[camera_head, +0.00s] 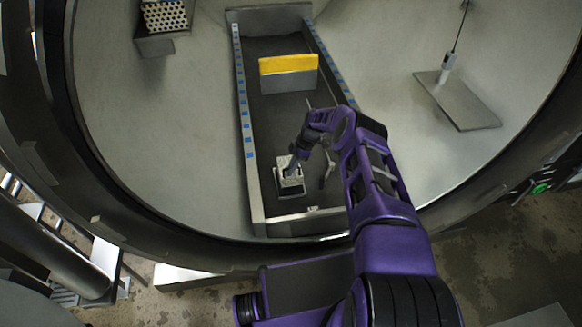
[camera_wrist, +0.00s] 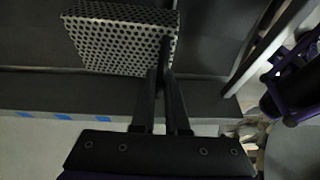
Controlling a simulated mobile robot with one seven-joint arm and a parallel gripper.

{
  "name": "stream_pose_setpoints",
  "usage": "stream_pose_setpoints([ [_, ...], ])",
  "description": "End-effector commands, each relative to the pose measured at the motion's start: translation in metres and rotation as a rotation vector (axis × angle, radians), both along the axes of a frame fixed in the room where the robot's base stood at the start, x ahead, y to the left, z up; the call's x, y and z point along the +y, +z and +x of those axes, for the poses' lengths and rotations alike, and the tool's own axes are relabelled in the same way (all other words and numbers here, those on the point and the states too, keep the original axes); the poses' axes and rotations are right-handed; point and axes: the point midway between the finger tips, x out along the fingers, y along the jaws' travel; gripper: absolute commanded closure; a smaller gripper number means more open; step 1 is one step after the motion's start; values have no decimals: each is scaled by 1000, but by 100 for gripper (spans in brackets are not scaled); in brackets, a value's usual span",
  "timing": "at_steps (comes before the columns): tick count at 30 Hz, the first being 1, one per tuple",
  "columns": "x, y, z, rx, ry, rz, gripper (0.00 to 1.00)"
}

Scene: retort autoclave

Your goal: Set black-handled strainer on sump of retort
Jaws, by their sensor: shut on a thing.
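The strainer (camera_wrist: 118,42) is a perforated metal box with a black handle, in the upper part of the wrist view. My gripper (camera_wrist: 163,78) is shut on the handle at the box's right side. In the head view, my gripper (camera_head: 293,166) points down into the near end of the channel in the retort (camera_head: 140,120), with the strainer (camera_head: 290,184) at its tips, low over or on the channel floor. I cannot tell whether it touches the floor. No sump opening can be made out; the strainer and gripper may cover it.
The channel has side rails (camera_head: 246,120) with blue marks. A yellow-topped grey block (camera_head: 288,74) stands farther back in it. A perforated piece (camera_head: 164,15) sits on a bracket at upper left. A flat plate (camera_head: 457,101) with a rod is on the right wall.

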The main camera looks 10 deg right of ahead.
Motion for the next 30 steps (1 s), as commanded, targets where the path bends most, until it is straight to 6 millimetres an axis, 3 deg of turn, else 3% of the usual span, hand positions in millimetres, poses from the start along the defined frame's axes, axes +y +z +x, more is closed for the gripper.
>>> stream_pose_setpoints([
  [16, 0, -40, 1, -3, -1, 0, 100],
  [30, 0, -61, 1, -3, -1, 0, 100],
])
